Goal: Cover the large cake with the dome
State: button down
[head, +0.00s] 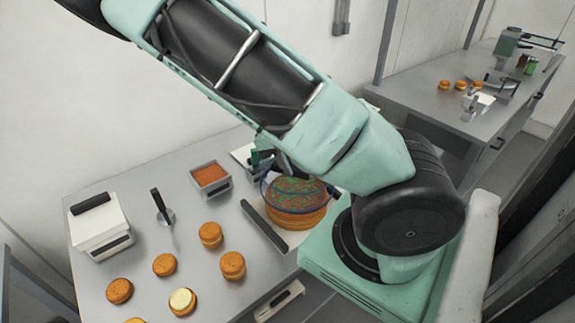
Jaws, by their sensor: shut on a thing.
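The large cake (292,222) is a wide orange-brown round on the steel table, just left of my base. A clear dome with red, green and blue mottling (296,191) is at its top. I cannot tell whether the dome rests on the cake or hangs just above it. My gripper (281,166) is at the dome's upper side, below my forearm, and is shut on the dome. Its fingertips and the dome's handle are mostly hidden by my arm.
Several small filled rounds (164,264) stand at the table's front left. A long dark bar (263,226) lies left of the cake. Another table (440,101) stands back right.

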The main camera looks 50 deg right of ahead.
jog(key=shift+f+b, duration=1.35)
jog(key=shift+b, duration=0.4)
jog(key=shift+f, duration=3.05)
jog(key=shift+p, duration=0.85)
jog(key=shift+f+p, duration=0.15)
jog(key=shift+p, duration=0.25)
jog(key=c, duration=0.8)
grip_release()
jog(key=shift+o, duration=0.2)
notch_tip(320, 180, up, 7)
jog(key=p, duration=1)
